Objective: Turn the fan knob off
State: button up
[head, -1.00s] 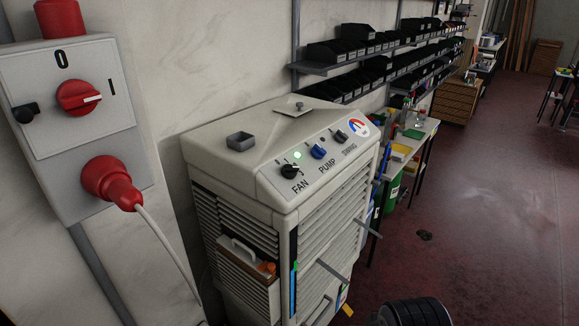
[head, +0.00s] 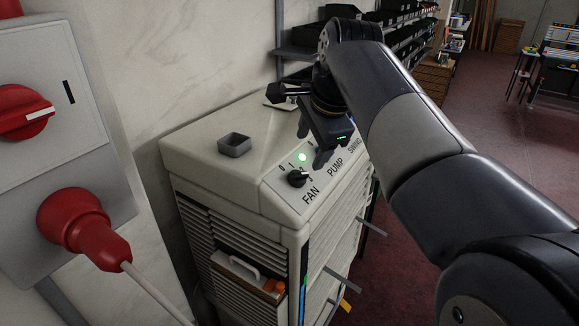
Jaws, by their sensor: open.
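The black fan knob (head: 297,179) sits on the sloped front panel of the beige cooler (head: 222,187), above the word FAN. Small numerals ring it. A pale pointer mark shows on its upper right side, but I cannot tell exactly which numeral it points at. My gripper (head: 313,147) is open and empty. It hangs over the panel, above and slightly right of the fan knob, apart from it. My gripper and arm hide the pump and swing knobs and the dial.
A grey box with a red rotary switch (head: 25,113) and a red plug (head: 84,228) with a pale cable is on the left wall. A small grey tray (head: 234,145) stands on the cooler's top. Shelves with black bins (head: 298,35) line the wall behind.

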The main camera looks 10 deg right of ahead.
aim_at(301, 174)
jog(key=x, duration=1)
jog(key=shift+f+p, duration=0.2)
jog(key=shift+p, duration=0.2)
jog(key=c, duration=1)
jog(key=shift+o, duration=0.2)
